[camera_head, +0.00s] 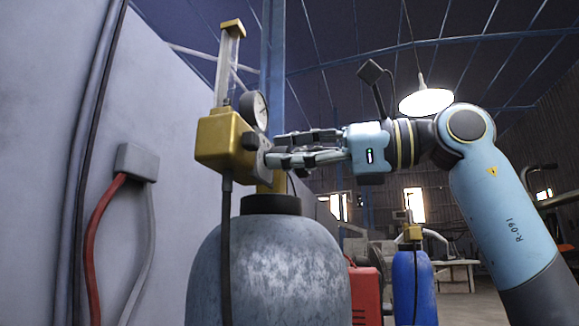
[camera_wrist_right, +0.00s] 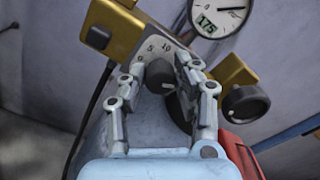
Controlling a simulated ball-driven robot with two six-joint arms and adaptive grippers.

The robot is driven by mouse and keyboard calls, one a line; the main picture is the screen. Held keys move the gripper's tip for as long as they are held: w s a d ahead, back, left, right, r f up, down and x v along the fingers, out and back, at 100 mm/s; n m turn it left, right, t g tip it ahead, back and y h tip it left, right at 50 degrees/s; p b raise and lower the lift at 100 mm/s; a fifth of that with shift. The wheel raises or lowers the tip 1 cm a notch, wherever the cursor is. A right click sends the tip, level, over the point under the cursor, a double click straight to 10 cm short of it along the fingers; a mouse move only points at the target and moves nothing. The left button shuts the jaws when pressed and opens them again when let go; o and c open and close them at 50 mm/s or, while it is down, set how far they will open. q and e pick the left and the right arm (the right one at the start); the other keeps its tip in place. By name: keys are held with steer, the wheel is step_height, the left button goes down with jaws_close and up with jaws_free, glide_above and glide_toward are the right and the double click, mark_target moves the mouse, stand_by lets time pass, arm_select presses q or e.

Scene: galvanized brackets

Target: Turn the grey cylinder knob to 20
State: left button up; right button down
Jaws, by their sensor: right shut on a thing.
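The grey cylinder (camera_head: 268,265) stands upright in the head view, with a brass regulator block (camera_head: 222,140) on top. In the right wrist view the dark round knob (camera_wrist_right: 160,77) sits on a pale dial plate (camera_wrist_right: 147,49) where 5 and 10 are readable; other marks are hidden by a finger. A light mark shows on the knob's lower right; the setting cannot be read surely. My right gripper (camera_head: 268,149) reaches in from the right and is shut on the knob, one finger on each side. In the head view its fingers cover the knob. My left gripper is not in view.
A pressure gauge (camera_head: 254,110) sits behind the block; its display (camera_wrist_right: 206,23) seems to read 175. A second black knob (camera_wrist_right: 245,104) is right of my fingers. A clear flow tube (camera_head: 229,65) rises above. A blue cylinder (camera_head: 412,285) and red case (camera_head: 365,292) stand behind.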

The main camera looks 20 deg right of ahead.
stand_by(0.3)
steer(key=c, duration=1)
jaws_free()
steer(key=v, duration=0.7)
steer(key=shift+s+d, duration=0.2)
steer(key=shift+d, duration=0.05)
